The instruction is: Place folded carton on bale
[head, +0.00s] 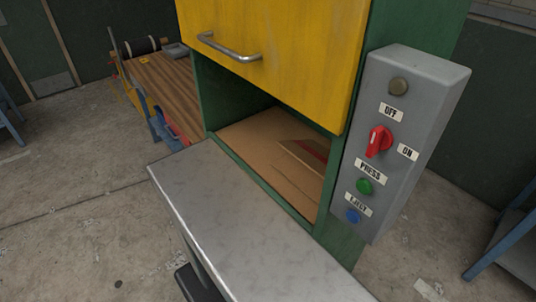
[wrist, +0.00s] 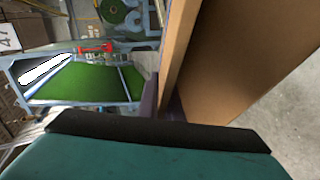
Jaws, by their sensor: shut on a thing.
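The folded carton (wrist: 235,55) is a large flat brown board in the right half of the wrist view. My gripper (wrist: 163,104) is shut on its near edge, at the lower middle of that view. The carton and my gripper are not in the head view. The bale (head: 253,138) shows in the head view as flat brown cardboard on the floor of a green baler chamber, under a raised yellow door (head: 285,50). A darker piece with a red stripe (head: 305,152) lies on it at the right. The bale's far part is hidden by the door.
A grey metal shelf (head: 235,215) juts out before the chamber. A control box (head: 410,120) with a red switch and buttons is at its right. A wooden bench (head: 165,85) stands behind left. The wrist view shows a frame with green turf (wrist: 85,82).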

